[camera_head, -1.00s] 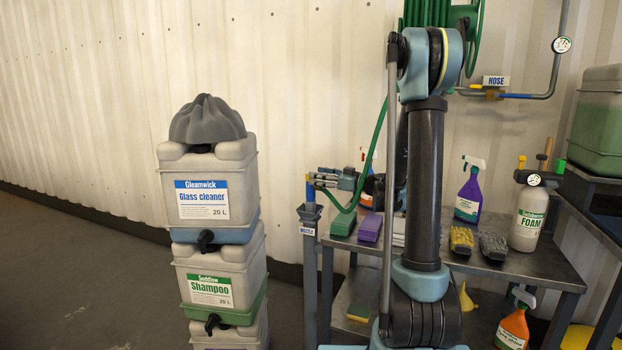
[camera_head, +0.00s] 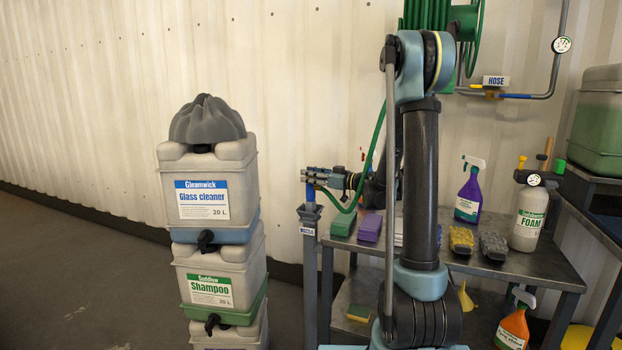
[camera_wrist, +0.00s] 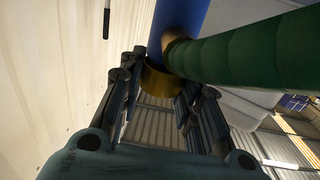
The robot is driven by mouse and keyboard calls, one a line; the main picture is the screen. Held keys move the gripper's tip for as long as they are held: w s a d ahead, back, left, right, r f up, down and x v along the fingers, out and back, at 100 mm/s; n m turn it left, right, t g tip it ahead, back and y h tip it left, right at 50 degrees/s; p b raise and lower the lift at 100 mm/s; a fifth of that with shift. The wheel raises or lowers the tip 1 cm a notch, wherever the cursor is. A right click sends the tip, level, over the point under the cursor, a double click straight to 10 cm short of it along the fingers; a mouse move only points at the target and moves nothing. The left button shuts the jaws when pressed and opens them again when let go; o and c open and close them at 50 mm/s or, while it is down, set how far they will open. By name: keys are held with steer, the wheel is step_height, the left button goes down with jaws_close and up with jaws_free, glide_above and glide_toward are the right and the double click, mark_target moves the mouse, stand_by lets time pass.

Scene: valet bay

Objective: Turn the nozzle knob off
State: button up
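The nozzle shows as a blue upright piece (camera_head: 310,193) in a grey post holder (camera_head: 309,214) labelled NOZZLE, left of the table. In the wrist view the blue tube (camera_wrist: 181,25) has a brass-coloured ring (camera_wrist: 158,82) at its end, and a green hose (camera_wrist: 250,50) joins beside it. I cannot tell which part is the knob. My gripper (camera_head: 312,176) is at the nozzle's top. In the wrist view its fingers (camera_wrist: 165,88) stand apart on either side of the ring; contact is unclear. The nozzle's upper end is partly hidden by the gripper in the head view.
The green hose (camera_head: 376,150) loops up to a reel (camera_head: 467,40).

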steer(key=shift+s+m+t+h, duration=0.1)
steer(key=shift+m+t+h, duration=0.45)
steer(key=shift+t, duration=0.35)
steer(key=shift+m+t+h, duration=0.35)
steer(key=shift+m+t, duration=0.2)
steer(key=shift+t, duration=0.05)
steer(key=o, duration=1.1)
steer(key=shift+d, duration=0.1)
steer(key=v, duration=1.1)
steer(key=shift+s+d, duration=0.25)
